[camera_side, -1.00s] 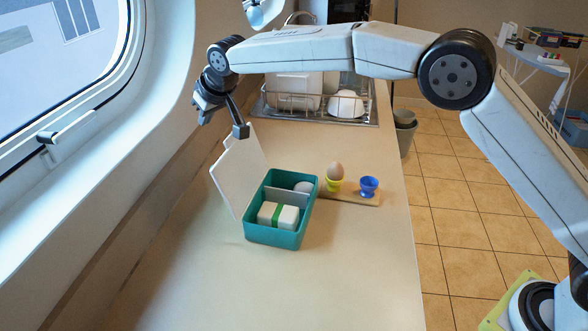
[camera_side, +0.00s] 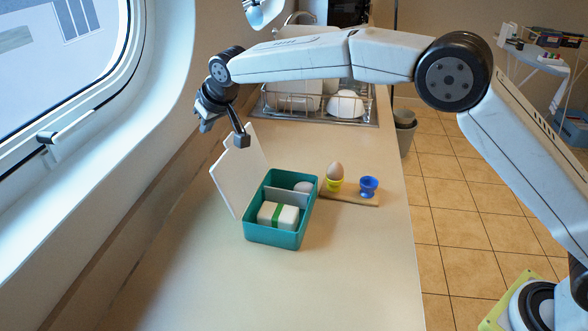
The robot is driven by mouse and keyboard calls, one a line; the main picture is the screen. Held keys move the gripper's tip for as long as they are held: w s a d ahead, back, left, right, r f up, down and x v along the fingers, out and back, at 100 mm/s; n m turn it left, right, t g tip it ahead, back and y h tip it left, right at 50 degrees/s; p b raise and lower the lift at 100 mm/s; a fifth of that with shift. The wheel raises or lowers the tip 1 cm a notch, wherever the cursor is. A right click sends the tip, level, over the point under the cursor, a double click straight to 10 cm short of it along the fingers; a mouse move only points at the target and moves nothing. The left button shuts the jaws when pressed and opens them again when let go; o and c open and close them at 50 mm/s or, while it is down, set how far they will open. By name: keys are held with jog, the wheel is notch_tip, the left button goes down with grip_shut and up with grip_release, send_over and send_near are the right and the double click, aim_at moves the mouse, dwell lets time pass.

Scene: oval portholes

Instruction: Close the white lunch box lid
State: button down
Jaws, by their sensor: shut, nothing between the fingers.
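The white lid (camera_side: 238,174) stands raised and tilted back along the left side of the teal lunch box (camera_side: 273,237). The box is open on the counter. Inside are a white block with a green band (camera_side: 278,214), a pale divider (camera_side: 288,196) and a white round item (camera_side: 303,187). My gripper (camera_side: 241,140) is shut and empty. Its tip is at the upper edge of the lid in the picture; I cannot tell whether it touches the lid.
A wooden board (camera_side: 352,197) right of the box holds a brown egg in a yellow-green cup (camera_side: 334,183) and a blue egg cup (camera_side: 369,186). A dish rack (camera_side: 300,103) stands behind. The front counter is clear; the window wall (camera_side: 150,150) is at left.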

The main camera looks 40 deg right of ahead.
aim_at(239, 154)
jog(key=shift+f, duration=2.15)
jog(key=shift+s+d, duration=0.1)
jog(key=shift+s+d, duration=1.1)
jog(key=shift+s, duration=0.1)
jog(key=shift+s+d+f, duration=0.15)
jog(key=shift+s+d, duration=0.55)
jog(key=shift+s, duration=0.05)
jog(key=shift+s+d+f, duration=0.15)
jog(key=shift+s+d, duration=0.5)
jog(key=shift+s, duration=0.1)
jog(key=shift+s+d+r, duration=0.1)
jog(key=shift+s+d, duration=0.75)
jog(key=shift+s, duration=0.05)
jog(key=shift+s+d+r, duration=0.1)
jog(key=shift+s, duration=0.05)
jog(key=shift+r, duration=0.2)
